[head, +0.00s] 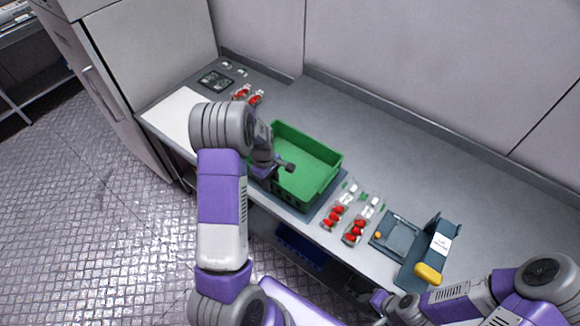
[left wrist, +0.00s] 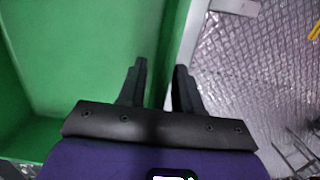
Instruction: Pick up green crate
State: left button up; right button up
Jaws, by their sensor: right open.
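The green crate (head: 312,151) is an open, empty-looking bin standing upright on a dark mat near the counter's front edge. My left gripper (head: 284,168) is at the crate's near left side in the head view, partly hidden by my own arm. In the left wrist view, the crate (left wrist: 75,60) fills the left half. The fingers of my left gripper (left wrist: 160,85) straddle the crate's wall, one inside and one outside. Whether they press on the wall is unclear. My right gripper (head: 380,300) is open, low at the right, away from the crate.
Clear packs of red berries (head: 335,211) lie right of the crate, with more packs (head: 247,95) at the far left. A dark scale-like device (head: 398,236) and a yellow item (head: 428,273) sit further right. The counter behind (head: 400,150) is clear.

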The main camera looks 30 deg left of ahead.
pick_arm(q)
grip_shut()
jog(key=shift+w+r, duration=0.1)
jog(key=shift+r, duration=0.05)
